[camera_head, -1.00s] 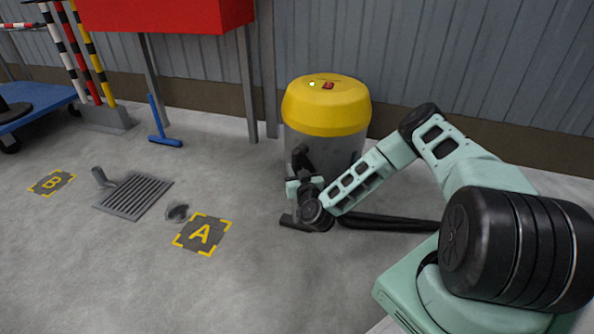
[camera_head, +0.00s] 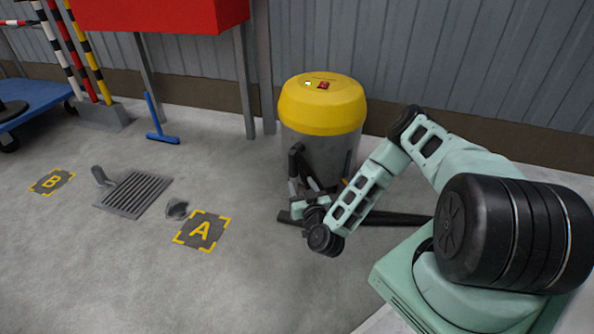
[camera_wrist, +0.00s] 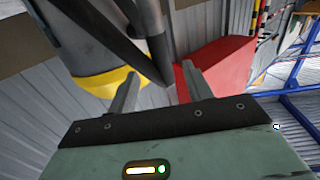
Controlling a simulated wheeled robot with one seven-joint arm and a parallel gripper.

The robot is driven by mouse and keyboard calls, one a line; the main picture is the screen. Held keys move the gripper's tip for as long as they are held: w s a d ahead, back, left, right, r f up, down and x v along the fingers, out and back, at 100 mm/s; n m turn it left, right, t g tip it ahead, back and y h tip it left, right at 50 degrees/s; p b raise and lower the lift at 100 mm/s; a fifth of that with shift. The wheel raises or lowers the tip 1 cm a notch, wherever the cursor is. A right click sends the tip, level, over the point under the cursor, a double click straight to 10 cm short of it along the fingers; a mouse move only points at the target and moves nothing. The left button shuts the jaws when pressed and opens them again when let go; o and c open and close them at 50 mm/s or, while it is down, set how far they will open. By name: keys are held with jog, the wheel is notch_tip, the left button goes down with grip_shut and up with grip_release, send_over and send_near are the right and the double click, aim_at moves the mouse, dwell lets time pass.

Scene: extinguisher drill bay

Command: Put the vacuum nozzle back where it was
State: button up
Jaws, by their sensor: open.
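The vacuum (camera_head: 322,108) is a grey drum with a yellow lid, standing near the wall; it also shows tilted in the wrist view (camera_wrist: 97,82). A dark tube (camera_head: 296,160), which looks like the vacuum nozzle, stands steeply in front of the drum. My gripper (camera_head: 298,186) is low in front of the drum, beside this tube. In the wrist view my gripper (camera_wrist: 160,80) is open, and a dark tube (camera_wrist: 150,62) ends between or just beyond its fingers. I cannot tell whether they touch. A black length (camera_head: 390,220) lies on the floor, partly hidden behind my wrist.
Floor mark A (camera_head: 201,230), a floor grate (camera_head: 134,194) and floor mark B (camera_head: 51,181) lie to the left. A blue T-shaped tool (camera_head: 160,125) and a red box on legs (camera_head: 165,14) stand behind. The front floor is clear.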

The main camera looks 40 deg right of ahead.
jog(key=w+a+r+n+g+y, duration=0.2)
jog(key=a+r+n+y, duration=0.15)
jog(key=a+y, duration=0.2)
jog(key=w+a+r+n+g+y, duration=0.1)
jog(key=w+a+r+n+y, duration=0.2)
jog(key=a, duration=0.4)
jog(key=s+a+r+n+g+y, duration=0.1)
jog(key=s+a+r+n+g, duration=0.15)
jog(key=a, duration=0.35)
jog(key=s+a+r+n+g+y, duration=0.2)
jog(key=s+a+r+g, duration=0.1)
jog(key=a+r+g, duration=0.15)
jog(key=s+a+r+g+h, duration=0.1)
jog(key=s+r, duration=0.4)
jog(key=s, duration=0.5)
jog(key=s+a+r+g+h, duration=0.1)
jog(key=s+r+g+h, duration=0.1)
jog(key=s+r, duration=0.4)
jog(key=s+r+g+h, duration=0.2)
jog(key=s+r+g, duration=0.2)
jog(key=s, duration=1)
jog(key=shift+a+r+p, duration=0.3)
jog(key=shift+a+r, duration=0.1)
jog(key=shift+r, duration=0.55)
